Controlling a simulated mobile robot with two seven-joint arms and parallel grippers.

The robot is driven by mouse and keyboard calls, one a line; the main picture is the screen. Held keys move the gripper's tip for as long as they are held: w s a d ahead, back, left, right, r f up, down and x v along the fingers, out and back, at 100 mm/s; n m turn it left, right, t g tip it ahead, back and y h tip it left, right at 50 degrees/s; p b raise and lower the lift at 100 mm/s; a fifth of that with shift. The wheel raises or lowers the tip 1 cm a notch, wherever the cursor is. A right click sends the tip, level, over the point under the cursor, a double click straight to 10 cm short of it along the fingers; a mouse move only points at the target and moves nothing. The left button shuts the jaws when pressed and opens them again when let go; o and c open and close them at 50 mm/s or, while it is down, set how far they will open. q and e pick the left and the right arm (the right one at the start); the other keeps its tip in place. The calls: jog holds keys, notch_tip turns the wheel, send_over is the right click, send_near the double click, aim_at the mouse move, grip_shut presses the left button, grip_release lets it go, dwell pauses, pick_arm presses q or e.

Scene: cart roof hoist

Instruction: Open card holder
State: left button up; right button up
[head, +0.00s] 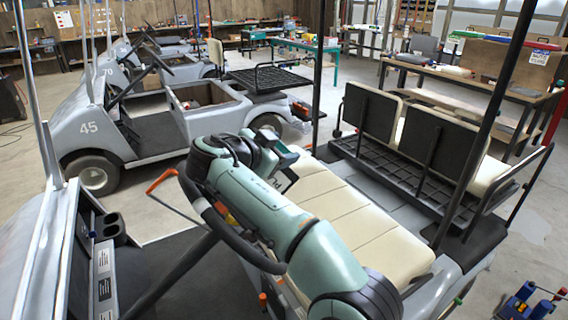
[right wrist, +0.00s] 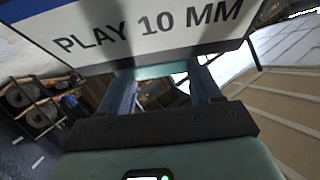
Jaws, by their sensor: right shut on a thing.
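My right arm reaches across the cart from the bottom, and my right gripper (head: 286,163) is near the steering wheel, above the front of the cream seat. In the right wrist view its two fingers (right wrist: 162,80) point at a white card (right wrist: 150,35) with a blue edge, reading "PLAY 10 MM". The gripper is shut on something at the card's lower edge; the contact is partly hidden. I cannot tell the card from its holder. In the head view the gripper and arm hide most of this spot. My left gripper is not in view.
The black steering wheel (head: 237,240) lies close beside my right arm. The cream seat (head: 365,215) and rear bench (head: 405,140) are to the right. Dark roof posts (head: 487,110) stand around.

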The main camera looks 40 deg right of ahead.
jog(key=shift+s+a+r+b, duration=0.2)
jog(key=shift+a+r+b, duration=0.15)
jog(key=shift+a+r, duration=0.3)
jog(key=shift+s+a+r, duration=0.1)
jog(key=shift+s+a, duration=0.05)
jog(key=shift+a, duration=0.25)
jog(key=o, duration=1.3)
jog(key=shift+c, duration=0.2)
jog(key=shift+o, duration=1.3)
jog(key=shift+a, duration=0.1)
jog(key=v, duration=1.3)
jog(key=shift+a, duration=0.25)
